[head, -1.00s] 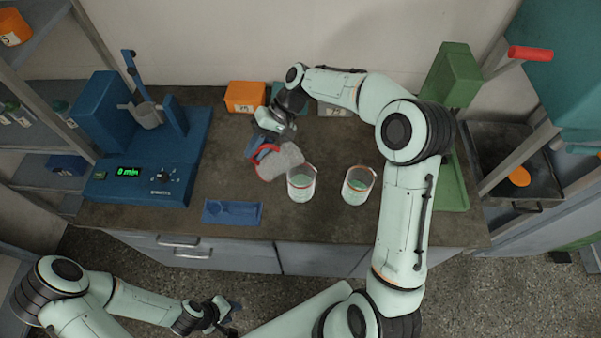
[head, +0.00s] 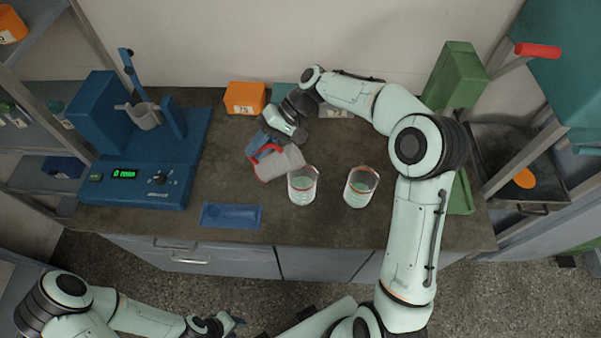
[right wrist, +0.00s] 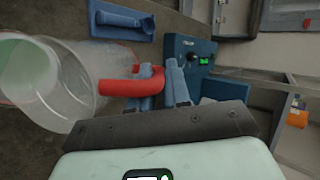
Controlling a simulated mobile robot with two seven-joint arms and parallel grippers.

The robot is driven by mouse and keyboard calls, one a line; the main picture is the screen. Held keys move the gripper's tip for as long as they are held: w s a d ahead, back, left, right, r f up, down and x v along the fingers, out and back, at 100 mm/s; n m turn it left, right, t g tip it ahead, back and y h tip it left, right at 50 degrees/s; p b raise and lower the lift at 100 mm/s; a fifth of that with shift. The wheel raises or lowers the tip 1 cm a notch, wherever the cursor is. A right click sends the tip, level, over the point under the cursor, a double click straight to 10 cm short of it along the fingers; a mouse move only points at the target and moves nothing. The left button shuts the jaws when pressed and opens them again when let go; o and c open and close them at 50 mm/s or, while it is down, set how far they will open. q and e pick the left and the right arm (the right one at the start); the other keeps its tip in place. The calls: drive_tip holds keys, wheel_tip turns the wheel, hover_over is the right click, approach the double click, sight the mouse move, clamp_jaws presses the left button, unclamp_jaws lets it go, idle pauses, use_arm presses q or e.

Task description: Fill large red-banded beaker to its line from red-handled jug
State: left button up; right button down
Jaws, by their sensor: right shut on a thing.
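The clear jug (head: 283,162) with a red handle is tilted, its mouth end close to the left beaker's rim. My right gripper (head: 264,149) is shut on the red handle (right wrist: 130,86), seen in the right wrist view with blue fingers around it. The left beaker (head: 302,188) and right beaker (head: 362,188) stand upright on the bench, each with pale green contents. Reddish marks show on both; which is the large red-banded one I cannot tell, nor the level against any line. My left gripper (head: 229,324) is low, away from the bench; its jaws are unclear.
A blue shaker machine (head: 140,160) with a display stands on the left of the bench. A blue tray (head: 231,216) lies near the front edge. An orange box (head: 245,97) stands at the back, a green machine (head: 452,78) at the right.

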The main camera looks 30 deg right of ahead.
drive_tip(key=shift+s+d+r, duration=0.15)
drive_tip(key=shift+s+d, duration=0.05)
drive_tip(key=shift+s, duration=0.5)
drive_tip(key=shift+w+a, duration=0.1)
drive_tip(key=shift+w, duration=0.5)
drive_tip(key=shift+s+y+b, duration=0.3)
drive_tip(key=shift+s+b, duration=0.1)
drive_tip(key=shift+s, duration=0.15)
drive_tip(key=shift+w, duration=0.45)
drive_tip(key=shift+s+d, duration=0.2)
drive_tip(key=shift+s, duration=0.2)
drive_tip(key=shift+w, duration=0.3)
drive_tip(key=shift+s+r+t+b, duration=0.15)
drive_tip(key=shift+s+t+b, duration=0.15)
drive_tip(key=shift+b, duration=0.05)
use_arm(q)
drive_tip(key=shift+s+f, duration=0.95)
drive_tip(key=shift+s, duration=0.05)
use_arm(e)
drive_tip(key=shift+w, duration=0.1)
drive_tip(key=shift+w+y, duration=0.1)
drive_tip(key=shift+y, duration=0.2)
